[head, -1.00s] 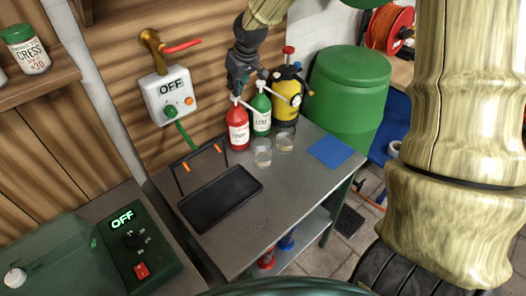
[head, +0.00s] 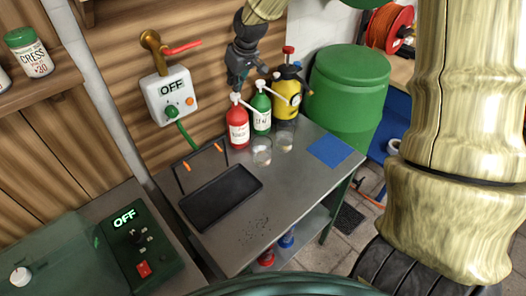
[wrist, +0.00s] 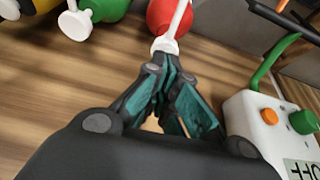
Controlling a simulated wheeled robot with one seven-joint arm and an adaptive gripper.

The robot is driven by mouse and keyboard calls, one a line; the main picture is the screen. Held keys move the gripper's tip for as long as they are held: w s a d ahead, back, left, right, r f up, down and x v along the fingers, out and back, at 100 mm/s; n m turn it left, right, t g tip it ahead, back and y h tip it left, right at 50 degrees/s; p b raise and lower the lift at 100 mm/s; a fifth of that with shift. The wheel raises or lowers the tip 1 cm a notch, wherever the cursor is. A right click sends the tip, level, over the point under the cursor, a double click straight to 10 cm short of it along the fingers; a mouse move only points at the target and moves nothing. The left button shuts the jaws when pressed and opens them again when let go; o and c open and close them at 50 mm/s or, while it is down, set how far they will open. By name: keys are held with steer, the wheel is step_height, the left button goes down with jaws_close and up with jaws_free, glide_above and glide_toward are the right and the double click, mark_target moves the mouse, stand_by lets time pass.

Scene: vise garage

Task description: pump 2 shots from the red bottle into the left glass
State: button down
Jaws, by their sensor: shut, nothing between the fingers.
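The red bottle (head: 238,133), with a white pump top, stands at the back of the metal table. Its spout points right and forward, toward the glasses. The left glass (head: 262,157) stands in front of it, clear; its contents are too small to tell. A second clear glass (head: 284,139) stands to its right. My gripper (head: 236,89) is shut and empty, pointing down just above the red bottle's pump head. In the wrist view, the fingertips sit close to the white pump head (wrist: 165,45); I cannot tell whether they touch. The red bottle's body (wrist: 166,14) shows beyond.
A green pump bottle (head: 261,117) and a yellow sprayer (head: 286,99) stand close to the right. A black tray (head: 221,198) and a blue mat (head: 330,151) lie on the table (head: 275,205). A switch box (head: 171,98) reading OFF is on the wall at left.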

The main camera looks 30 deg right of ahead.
steer(key=shift+r+p, duration=2.15)
steer(key=shift+r, duration=0.55)
